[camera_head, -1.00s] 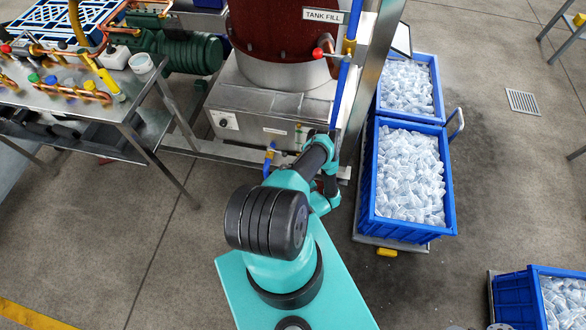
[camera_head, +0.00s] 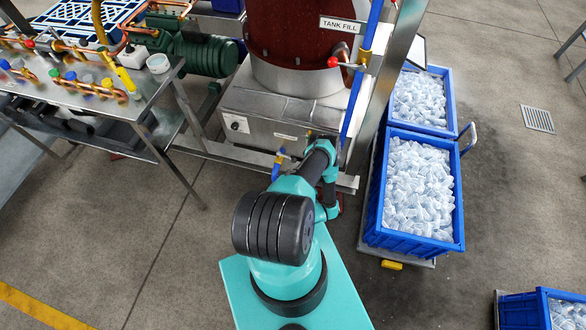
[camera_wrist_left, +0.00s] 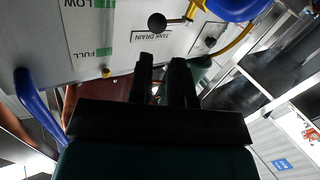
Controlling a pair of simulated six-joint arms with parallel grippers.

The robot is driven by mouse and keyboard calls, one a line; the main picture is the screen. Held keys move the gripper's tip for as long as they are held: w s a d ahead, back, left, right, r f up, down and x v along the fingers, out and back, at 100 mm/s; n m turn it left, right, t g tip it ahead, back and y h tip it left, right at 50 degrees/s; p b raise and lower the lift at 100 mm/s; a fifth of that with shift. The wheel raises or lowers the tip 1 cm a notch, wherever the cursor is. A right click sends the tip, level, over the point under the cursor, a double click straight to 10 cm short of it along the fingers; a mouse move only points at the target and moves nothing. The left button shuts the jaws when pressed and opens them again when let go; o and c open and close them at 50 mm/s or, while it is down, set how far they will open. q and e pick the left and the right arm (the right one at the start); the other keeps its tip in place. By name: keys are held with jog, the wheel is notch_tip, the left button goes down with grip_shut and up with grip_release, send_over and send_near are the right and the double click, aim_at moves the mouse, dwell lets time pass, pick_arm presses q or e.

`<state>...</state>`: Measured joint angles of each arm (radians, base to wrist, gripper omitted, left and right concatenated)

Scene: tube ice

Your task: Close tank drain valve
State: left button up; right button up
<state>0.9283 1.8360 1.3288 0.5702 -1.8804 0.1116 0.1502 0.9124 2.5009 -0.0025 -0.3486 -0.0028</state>
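The tank drain valve shows at the top of the left wrist view as a yellow body (camera_wrist_left: 196,9) with a short rod ending in a black ball knob (camera_wrist_left: 157,21). The TANK DRAIN label (camera_wrist_left: 152,35) is just below the knob on the pale panel. My left gripper (camera_wrist_left: 162,60) points up toward the label, its two dark fingers apart with a narrow empty gap, below the knob and not around it. In the head view the yellow and blue drain fitting (camera_head: 279,158) is low on the tank base. My teal arm hides the gripper there. My right gripper is out of view.
The red tank (camera_head: 295,30) stands on a steel base (camera_head: 270,120). Blue crates of tube ice (camera_head: 378,232) are to its right. A metal bench with copper and yellow fittings (camera_head: 150,80) is at the left. A blue pipe (camera_head: 362,70) runs up beside the tank.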

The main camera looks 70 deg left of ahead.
pick_arm(q)
jog(key=s+a+m+t, duration=0.1)
jog(key=s+a+m+t+h, duration=0.1)
jog(key=a, duration=0.1)
jog(key=s+a+m+t+h, duration=0.1)
jog(key=shift+s+a+f+t, duration=0.3)
jog(key=shift+s+a+f, duration=0.05)
jog(key=shift+a, duration=0.05)
grip_shut()
jog(key=s+d+r+m+t+h, duration=0.1)
jog(key=s+r+m+t+h, duration=0.3)
jog(key=s+m+t+h, duration=0.3)
jog(key=shift+s+r+m+t, duration=0.35)
jog(key=shift+s+m+t, duration=0.6)
jog(key=shift+s, duration=0.7)
